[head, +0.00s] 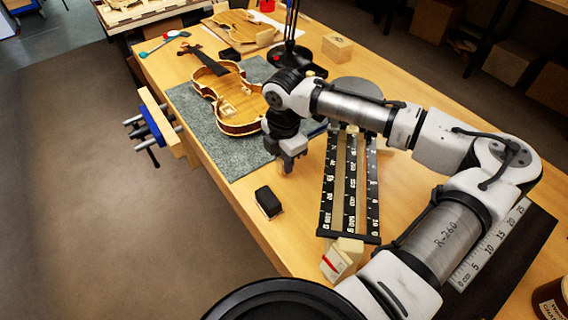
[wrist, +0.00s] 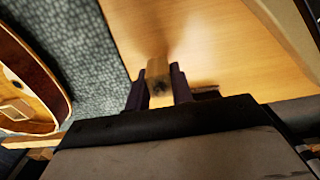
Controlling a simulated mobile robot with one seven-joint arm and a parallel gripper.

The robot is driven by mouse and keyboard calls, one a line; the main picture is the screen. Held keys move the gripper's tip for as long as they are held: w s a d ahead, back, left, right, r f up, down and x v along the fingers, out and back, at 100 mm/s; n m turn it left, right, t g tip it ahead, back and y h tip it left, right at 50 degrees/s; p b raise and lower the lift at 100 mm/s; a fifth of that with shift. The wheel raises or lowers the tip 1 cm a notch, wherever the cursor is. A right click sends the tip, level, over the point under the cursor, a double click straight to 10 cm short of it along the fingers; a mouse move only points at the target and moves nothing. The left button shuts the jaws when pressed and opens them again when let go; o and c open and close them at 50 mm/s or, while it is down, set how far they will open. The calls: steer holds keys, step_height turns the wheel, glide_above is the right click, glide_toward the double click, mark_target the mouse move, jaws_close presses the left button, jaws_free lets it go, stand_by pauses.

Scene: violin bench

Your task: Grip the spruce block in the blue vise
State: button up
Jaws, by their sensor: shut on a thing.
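My gripper (head: 291,168) is over the bench, just right of the grey mat's near part. In the wrist view my gripper (wrist: 158,92) is shut on a small pale wooden block, which I take as the spruce block (wrist: 157,70). The block sits between the dark fingers, with a dark spot on its end. In the head view the block is mostly hidden by my gripper. The blue vise (head: 157,119) is on the bench's left edge, with a long wooden jaw, metal rods and a handle. It is well left of my gripper, and nothing shows held in it.
A black block (head: 268,202) lies near the front edge. A lamp base (head: 290,54) is behind.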

step_height(320, 180, up, 18)
steer(key=b, duration=0.1)
steer(key=shift+a+r, duration=0.1)
steer(key=shift+a, duration=0.05)
